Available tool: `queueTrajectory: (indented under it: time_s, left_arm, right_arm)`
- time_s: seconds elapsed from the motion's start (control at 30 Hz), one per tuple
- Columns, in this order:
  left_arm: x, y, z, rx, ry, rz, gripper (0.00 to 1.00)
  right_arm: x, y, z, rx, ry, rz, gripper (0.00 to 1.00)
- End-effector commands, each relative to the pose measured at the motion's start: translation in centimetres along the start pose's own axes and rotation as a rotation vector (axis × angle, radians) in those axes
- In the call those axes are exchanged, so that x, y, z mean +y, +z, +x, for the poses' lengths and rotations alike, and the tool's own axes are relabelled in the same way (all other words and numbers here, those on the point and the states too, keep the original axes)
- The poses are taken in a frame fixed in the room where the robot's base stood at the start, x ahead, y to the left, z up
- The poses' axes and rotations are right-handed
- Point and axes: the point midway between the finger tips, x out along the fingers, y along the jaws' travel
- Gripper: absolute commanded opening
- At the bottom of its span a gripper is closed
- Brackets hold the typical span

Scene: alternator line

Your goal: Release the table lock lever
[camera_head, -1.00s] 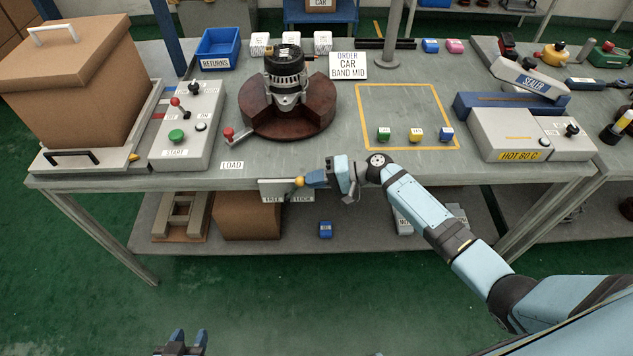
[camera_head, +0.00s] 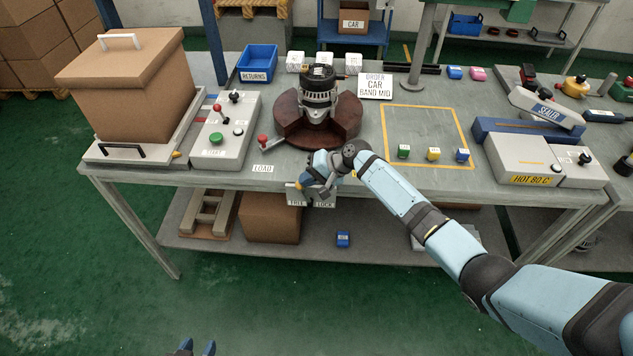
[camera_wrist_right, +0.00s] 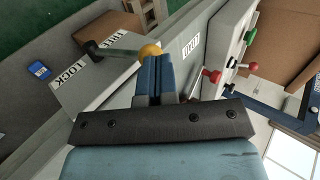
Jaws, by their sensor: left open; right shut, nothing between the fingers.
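The lock lever has a yellow knob (camera_wrist_right: 150,51) and a thin rod running left to a dark pivot in the right wrist view. It sits on a pale plate (camera_head: 294,197) marked FREE and LOCK on the table's front edge. My right gripper (camera_head: 308,184) is in front of this plate and hides most of the lever in the head view. In the right wrist view its shut fingers (camera_wrist_right: 154,66) end at the knob; I cannot tell whether they touch. The rod lies nearer the FREE label than LOCK. My left gripper (camera_head: 197,347) is open and empty, low at the bottom edge.
Above the lever, the turntable (camera_head: 289,123) carries an alternator (camera_head: 319,92). A control box (camera_head: 222,135) and a cardboard box (camera_head: 130,75) are to its left. A shelf (camera_head: 300,243) below holds a blue block (camera_head: 343,239). The floor in front is clear.

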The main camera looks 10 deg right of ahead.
Motion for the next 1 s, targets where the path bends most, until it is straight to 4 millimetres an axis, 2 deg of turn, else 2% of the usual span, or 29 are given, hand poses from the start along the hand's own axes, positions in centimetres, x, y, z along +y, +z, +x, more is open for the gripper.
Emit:
queueTrajectory:
  time_s: [0.27, 0.6, 1.0]
  left_arm:
    - [0.2, -0.7, 0.0, 0.01, 0.005, 0.0, 0.43]
    - [0.3, -1.8, -0.8, 0.01, 0.005, -0.001, 0.43]
    - [0.1, -1.7, -0.8, 0.01, 0.002, 0.0, 0.43]
  right_arm:
    - [0.0, 0.0, -0.1, 0.0, 0.0, 0.0, 0.0]
    - [-1.2, 0.0, -1.1, 0.0, -0.001, 0.0, 0.0]
    - [-1.2, 0.0, -1.1, 0.0, -0.001, 0.0, 0.0]
